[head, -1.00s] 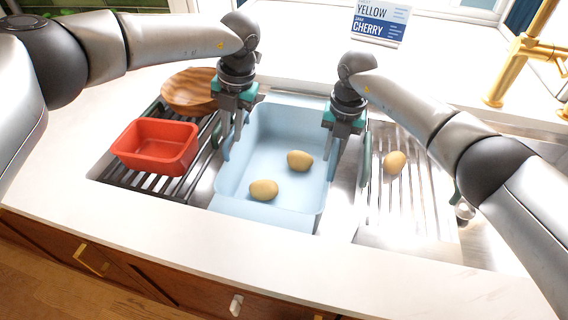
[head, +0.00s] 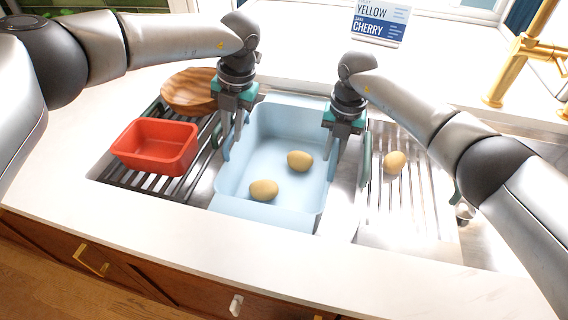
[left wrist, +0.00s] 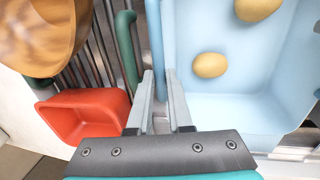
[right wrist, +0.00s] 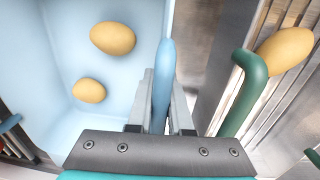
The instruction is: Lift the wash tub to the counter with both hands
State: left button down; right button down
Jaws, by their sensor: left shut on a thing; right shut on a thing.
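The light blue wash tub (head: 262,205) sits in the sink bay, with two yellow potatoes, one nearer the front (head: 263,190) and one further back (head: 299,161), on its floor. My left gripper (head: 232,145) is shut on the tub's left wall; the rim runs between its fingers in the left wrist view (left wrist: 160,100). My right gripper (head: 340,150) is shut on the tub's right wall, which stands between its fingers in the right wrist view (right wrist: 160,100). The tub looks level. The counter (head: 150,225) runs along the front of the bay.
A red basin (head: 155,148) and a wooden bowl (head: 188,90) rest on the dark rack left of the tub. A third potato (head: 395,162) lies on the ribbed metal drainer (head: 400,205) at right. A brass faucet (head: 525,60) stands at the back right. The front counter is clear.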

pick_arm(q)
jog(key=shift+w+a+r, duration=0.1)
jog(key=shift+r, duration=0.05)
pick_arm(e)
jog(key=shift+w+d+r, duration=0.1)
jog(key=shift+r, duration=0.05)
